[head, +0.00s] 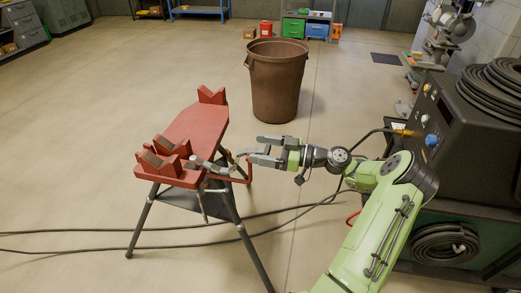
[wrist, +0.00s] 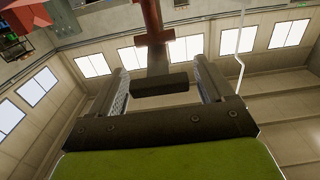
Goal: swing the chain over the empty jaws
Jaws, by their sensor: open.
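A red tripod vise stand (head: 195,128) stands left of my gripper. Its front end carries red V-shaped jaws (head: 167,147) with dark inserts; no pipe lies in them. Grey metal parts (head: 212,168) hang at the right side of the jaws; I cannot clearly tell chain links from fittings. My gripper (head: 247,149) is open just right of these parts. In the wrist view, a dark bar (wrist: 160,86) lies across the space between the open fingers (wrist: 160,70), with a red upright piece (wrist: 154,38) beyond it. I cannot tell whether the fingers touch the bar.
A brown bin (head: 277,85) stands behind the gripper. A dark machine (head: 450,125) with coiled hoses is at the right. Black cables (head: 90,231) cross the floor under the stand.

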